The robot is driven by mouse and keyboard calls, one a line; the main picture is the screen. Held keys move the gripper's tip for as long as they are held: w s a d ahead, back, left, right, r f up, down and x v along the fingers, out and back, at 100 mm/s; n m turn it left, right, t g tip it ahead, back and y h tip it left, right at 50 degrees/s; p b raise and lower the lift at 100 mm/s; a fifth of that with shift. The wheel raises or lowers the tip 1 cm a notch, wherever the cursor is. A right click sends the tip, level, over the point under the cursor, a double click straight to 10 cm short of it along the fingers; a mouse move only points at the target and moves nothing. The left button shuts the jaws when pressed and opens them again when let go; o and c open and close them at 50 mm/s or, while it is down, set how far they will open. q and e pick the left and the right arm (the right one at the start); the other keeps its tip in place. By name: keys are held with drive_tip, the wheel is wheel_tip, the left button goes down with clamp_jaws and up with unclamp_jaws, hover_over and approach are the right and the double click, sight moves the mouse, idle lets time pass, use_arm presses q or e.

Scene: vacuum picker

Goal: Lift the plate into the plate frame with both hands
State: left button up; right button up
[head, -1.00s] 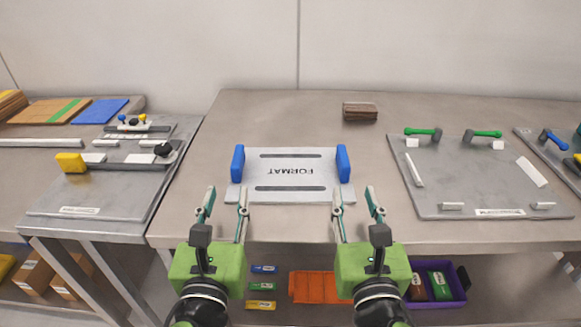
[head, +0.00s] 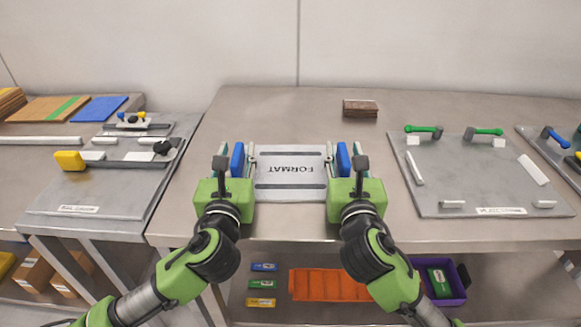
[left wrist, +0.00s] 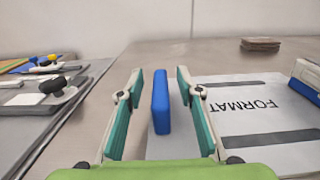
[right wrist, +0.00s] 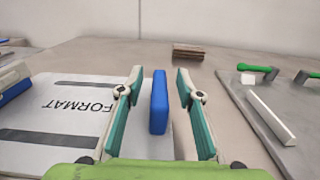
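The grey plate marked FORMAT (head: 290,185) lies flat on the middle table, with an upright blue handle at each side. My left gripper (head: 236,160) is open, its fingers on either side of the left blue handle (left wrist: 160,102); gaps show on both sides in the left wrist view. My right gripper (head: 343,158) is open around the right blue handle (right wrist: 159,102), also with gaps on both sides. The plate frame (head: 470,178) is likely the grey board on the right, with green-handled clamps (head: 424,131) at its back and white blocks around its edges.
A brown block (head: 360,108) lies behind the plate. A left side table holds a grey fixture (head: 100,195) with a yellow block (head: 69,161). Bins (head: 330,285) sit on the shelf below. The tabletop between plate and right board is clear.

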use_arm(q)
drive_tip(key=shift+w, duration=0.15)
use_arm(e)
drive_tip(key=shift+w, duration=0.15)
use_arm(q)
clamp_jaws()
use_arm(e)
clamp_jaws()
